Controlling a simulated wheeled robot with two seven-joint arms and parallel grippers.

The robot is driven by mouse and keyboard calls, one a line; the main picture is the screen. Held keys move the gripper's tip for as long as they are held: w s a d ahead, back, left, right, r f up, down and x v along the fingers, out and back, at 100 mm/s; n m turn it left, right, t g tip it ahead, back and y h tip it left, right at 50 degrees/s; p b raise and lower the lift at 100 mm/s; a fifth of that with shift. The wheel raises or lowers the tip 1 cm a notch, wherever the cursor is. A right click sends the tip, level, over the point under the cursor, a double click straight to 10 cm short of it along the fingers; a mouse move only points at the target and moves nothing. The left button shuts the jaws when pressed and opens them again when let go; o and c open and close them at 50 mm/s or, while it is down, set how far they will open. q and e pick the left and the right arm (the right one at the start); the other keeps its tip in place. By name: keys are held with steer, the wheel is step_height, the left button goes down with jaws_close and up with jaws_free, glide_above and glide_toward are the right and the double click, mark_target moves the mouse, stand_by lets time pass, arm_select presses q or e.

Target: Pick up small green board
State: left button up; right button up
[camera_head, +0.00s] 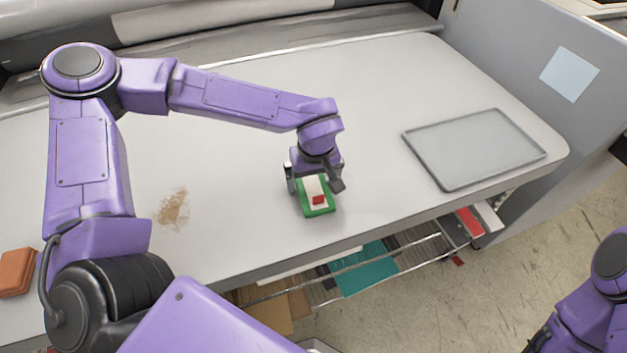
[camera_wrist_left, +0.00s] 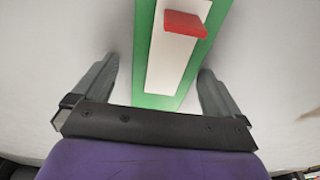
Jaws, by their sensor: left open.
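The small green board (camera_head: 319,212) lies on the table, with a white strip (camera_wrist_left: 173,62) along its middle and a red block (camera_head: 318,199) on top. In the left wrist view, the green board (camera_wrist_left: 145,30) runs away from me between the fingers. My left gripper (camera_head: 315,184) is open above the board, one finger on each side of it. The left gripper's fingers also show in the left wrist view (camera_wrist_left: 158,88), apart from the board's edges. The far end of the board is cut off there. The right gripper is not in view; only part of my right arm shows at lower right.
A grey tray (camera_head: 474,148) lies on the table to the right. A brown smudge (camera_head: 173,208) marks the table left of the board. A wire shelf (camera_head: 400,243) with coloured sheets hangs under the front edge.

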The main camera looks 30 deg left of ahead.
arm_select(q)
steer(key=shift+s+r, duration=0.1)
steer(key=shift+s, duration=0.35)
steer(key=c, duration=1.1)
